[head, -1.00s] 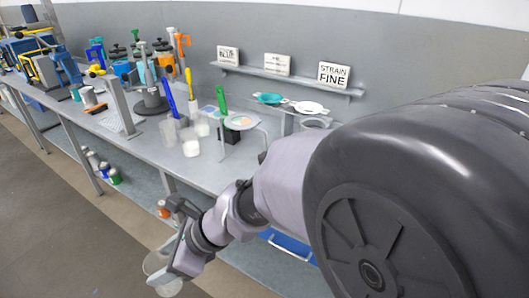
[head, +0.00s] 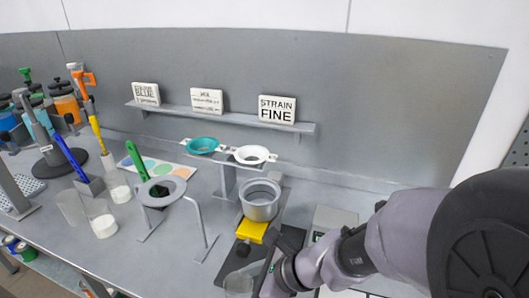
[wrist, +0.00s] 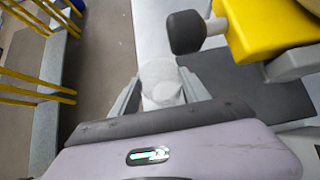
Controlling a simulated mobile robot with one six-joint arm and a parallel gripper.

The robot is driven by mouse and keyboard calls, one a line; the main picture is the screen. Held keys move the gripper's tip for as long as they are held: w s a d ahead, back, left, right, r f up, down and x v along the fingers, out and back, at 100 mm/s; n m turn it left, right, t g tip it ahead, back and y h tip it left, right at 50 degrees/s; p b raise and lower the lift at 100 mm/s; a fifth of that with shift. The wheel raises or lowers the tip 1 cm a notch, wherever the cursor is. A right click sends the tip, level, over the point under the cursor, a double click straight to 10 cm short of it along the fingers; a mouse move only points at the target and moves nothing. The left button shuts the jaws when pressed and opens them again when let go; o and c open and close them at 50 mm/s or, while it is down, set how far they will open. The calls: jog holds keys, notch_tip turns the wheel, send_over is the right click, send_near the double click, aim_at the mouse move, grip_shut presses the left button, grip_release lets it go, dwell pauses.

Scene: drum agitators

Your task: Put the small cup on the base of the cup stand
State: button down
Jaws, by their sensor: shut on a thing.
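The small cup (wrist: 160,82) is clear with whitish contents. My gripper (wrist: 158,98) is shut on it, with one finger at each side. In the head view the cup (head: 238,284) is at the bottom edge, partly cut off. A stand with a grey metal cup (head: 260,202) on top, a yellow block (head: 251,231) and a dark flat base (head: 230,262) is just behind my gripper; it seems to be the cup stand. In the wrist view the base (wrist: 255,90) lies right of the held cup. Contact with the bench cannot be told.
A black knob (wrist: 185,32) on the yellow part (wrist: 265,25) juts out near the held cup. A ring stand (head: 163,189) and clear cups (head: 102,222) stand left. A strainer holder (head: 228,180) stands behind. A grey box (head: 332,222) is at right. Bench left of the base is clear.

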jog(key=w+d+p, duration=0.1)
jog(key=w, duration=0.3)
jog(key=w+d+f+p, duration=0.1)
jog(key=w+d, duration=0.1)
jog(key=w, duration=0.2)
jog(key=w+d+p, duration=0.1)
jog(key=w, duration=0.3)
jog(key=shift+w+d+f, duration=0.2)
jog(key=shift+w+d, duration=0.1)
jog(key=shift+d, duration=0.05)
jog(key=shift+s, duration=0.1)
jog(key=c, duration=0.5)
grip_release()
